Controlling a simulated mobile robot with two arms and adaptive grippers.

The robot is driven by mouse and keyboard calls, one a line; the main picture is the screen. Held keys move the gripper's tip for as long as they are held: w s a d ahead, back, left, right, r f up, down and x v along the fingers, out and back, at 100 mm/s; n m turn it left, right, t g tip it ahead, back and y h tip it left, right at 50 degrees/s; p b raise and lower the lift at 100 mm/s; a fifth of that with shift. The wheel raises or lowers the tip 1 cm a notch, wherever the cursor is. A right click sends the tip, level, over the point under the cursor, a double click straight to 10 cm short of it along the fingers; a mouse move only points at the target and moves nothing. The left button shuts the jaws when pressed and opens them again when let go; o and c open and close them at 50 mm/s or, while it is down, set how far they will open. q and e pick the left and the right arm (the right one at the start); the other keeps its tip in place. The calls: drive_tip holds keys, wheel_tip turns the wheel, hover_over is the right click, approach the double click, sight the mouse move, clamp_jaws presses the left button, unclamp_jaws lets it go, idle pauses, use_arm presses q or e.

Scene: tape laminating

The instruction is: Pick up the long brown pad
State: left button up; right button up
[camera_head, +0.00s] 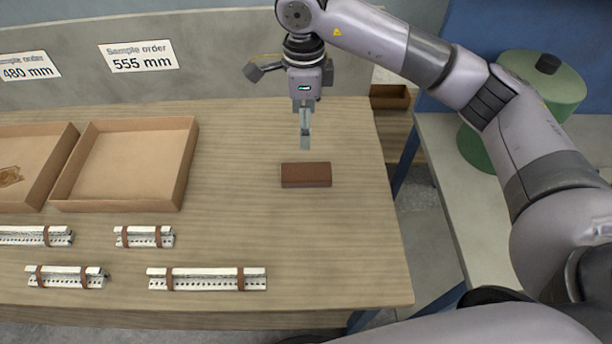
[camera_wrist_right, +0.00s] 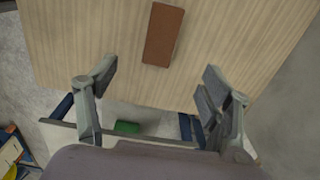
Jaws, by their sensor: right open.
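The long brown pad (camera_head: 306,175) lies flat on the wooden table, right of the middle, with nothing touching it. It also shows in the right wrist view (camera_wrist_right: 163,35) at the top, beyond the fingertips. My right gripper (camera_head: 305,138) hangs above the table just behind the pad in the head view. In the right wrist view my right gripper (camera_wrist_right: 158,68) is open and empty, its fingers well apart on either side of the pad's line. My left gripper is in neither view.
Two open cardboard trays (camera_head: 128,165) stand at the left of the table (camera_head: 340,255). Several white rails with brown bands (camera_head: 207,279) lie at the front left. A small brown box (camera_head: 390,97) is beyond the back right edge. The table around the pad is clear.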

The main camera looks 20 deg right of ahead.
drive_tip(key=p, duration=0.2)
hover_over(306, 171)
wheel_tip(306, 171, down, 10)
drive_tip(key=shift+s+a+r, duration=0.15)
drive_tip(key=shift+d+f+p, duration=0.2)
drive_tip(key=shift+f+p, duration=0.3)
drive_tip(key=shift+f, duration=2.35)
drive_tip(key=shift+c, duration=0.4)
drive_tip(key=c, duration=1.2)
drive_tip(key=shift+o, duration=0.2)
drive_tip(key=shift+r, duration=0.1)
